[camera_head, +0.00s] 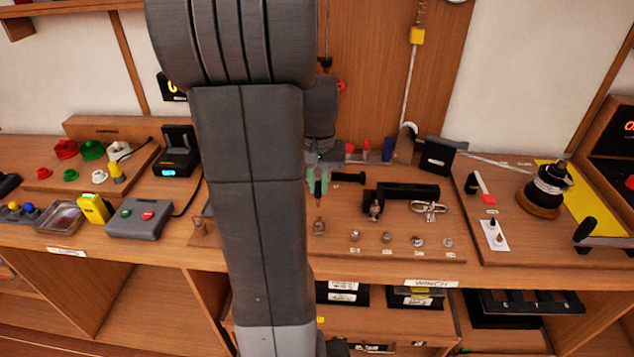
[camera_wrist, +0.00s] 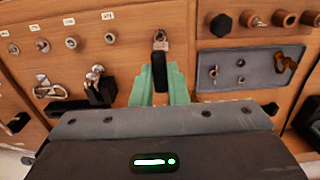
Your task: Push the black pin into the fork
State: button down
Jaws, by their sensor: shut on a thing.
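The black pin (camera_wrist: 159,72) stands between the green fingers of my gripper (camera_wrist: 159,84) in the wrist view, and the fingers are shut on it. Its far end is close to a metal fork-like fitting (camera_wrist: 160,41) on the wooden board; I cannot tell if they touch. In the head view my gripper (camera_head: 318,182) is just right of my arm, above that fitting (camera_head: 318,226). A second metal fitting (camera_head: 375,209) sits at a black block; it also shows in the wrist view (camera_wrist: 94,75). Which fitting is the fork is not certain.
The black block (camera_head: 410,192) and a metal clip (camera_head: 429,208) lie to the right. A short black bar (camera_head: 348,178) is close beside my gripper. Several small metal fittings line the board's front. A grey tray (camera_wrist: 245,84) shows in the wrist view.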

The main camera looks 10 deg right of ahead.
aim_at(318, 203)
jog(key=shift+s+f+b, duration=0.15)
jog(key=shift+f+b, duration=0.5)
jog(key=shift+f, duration=0.15)
jog(key=shift+f+b, duration=1.65)
jog(key=shift+f, duration=0.5)
jog(key=shift+f, duration=0.15)
jog(key=shift+f+b, duration=1.15)
jog(key=shift+f, duration=0.7)
jog(key=shift+r, duration=0.1)
jog(key=c, duration=1)
grip_release()
